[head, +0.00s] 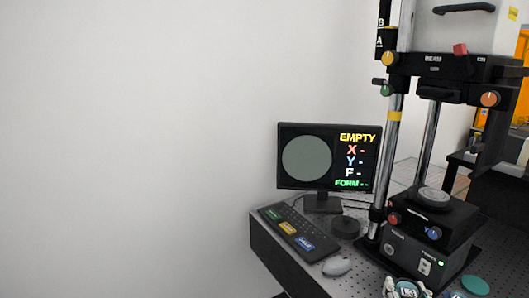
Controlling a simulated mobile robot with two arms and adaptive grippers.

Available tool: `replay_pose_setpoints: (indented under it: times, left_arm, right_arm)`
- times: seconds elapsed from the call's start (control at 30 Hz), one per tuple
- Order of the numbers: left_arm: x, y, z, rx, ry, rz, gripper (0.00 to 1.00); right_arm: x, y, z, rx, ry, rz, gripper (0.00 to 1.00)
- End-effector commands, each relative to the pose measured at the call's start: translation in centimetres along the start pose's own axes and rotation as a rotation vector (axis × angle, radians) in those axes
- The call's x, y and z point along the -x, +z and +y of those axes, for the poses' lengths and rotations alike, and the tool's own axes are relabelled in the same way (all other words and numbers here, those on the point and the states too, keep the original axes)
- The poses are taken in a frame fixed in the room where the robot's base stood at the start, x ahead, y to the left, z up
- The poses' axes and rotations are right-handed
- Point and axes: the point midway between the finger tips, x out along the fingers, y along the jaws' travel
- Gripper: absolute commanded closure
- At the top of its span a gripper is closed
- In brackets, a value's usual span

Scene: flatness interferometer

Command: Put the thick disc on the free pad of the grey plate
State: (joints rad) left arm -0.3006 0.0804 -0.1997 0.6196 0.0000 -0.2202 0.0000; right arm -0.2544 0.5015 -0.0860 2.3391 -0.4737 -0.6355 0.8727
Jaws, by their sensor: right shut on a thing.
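My right gripper (406,291) is at the bottom edge, over the near part of the perforated table. It is shut on a small round teal-and-pale thing (407,287), which looks like the thick disc; the fingers and the frame edge hide part of it. A flat teal disc (475,285) lies to the right of the gripper, apart from it. I cannot make out the grey plate or its free pad for certain. My left gripper is not in view.
The interferometer stand (426,240) rises behind the gripper, with a round grey stage (434,198) and metal columns. A monitor (328,158) reads EMPTY. A keyboard (297,232), a mouse (336,266) and a black round puck (345,227) occupy the table's left side.

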Motion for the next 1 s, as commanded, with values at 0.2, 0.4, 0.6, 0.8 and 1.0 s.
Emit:
replay_pose_setpoints:
  times: [0.2, 0.4, 0.6, 0.8, 1.0]
  left_arm:
    - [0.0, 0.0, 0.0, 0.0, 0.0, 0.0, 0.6]
    - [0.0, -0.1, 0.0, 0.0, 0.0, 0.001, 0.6]
    - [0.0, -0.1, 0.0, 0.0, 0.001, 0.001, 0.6]
    - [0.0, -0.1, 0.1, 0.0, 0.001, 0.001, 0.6]
    - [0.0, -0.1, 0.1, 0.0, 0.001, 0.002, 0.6]
  right_arm:
    - [6.1, 5.4, -4.5, 0.0, -0.258, -0.008, 0.94]
    - [10.6, 7.5, -7.3, 0.0, -0.409, -0.003, 0.94]
    - [13.9, 8.4, -9.2, 0.001, -0.507, -0.001, 0.94]
    - [14.1, 7.9, -9.5, -0.002, -0.437, 0.007, 0.94]
    - [13.4, 7.3, -9.2, -0.004, -0.304, 0.008, 0.94]
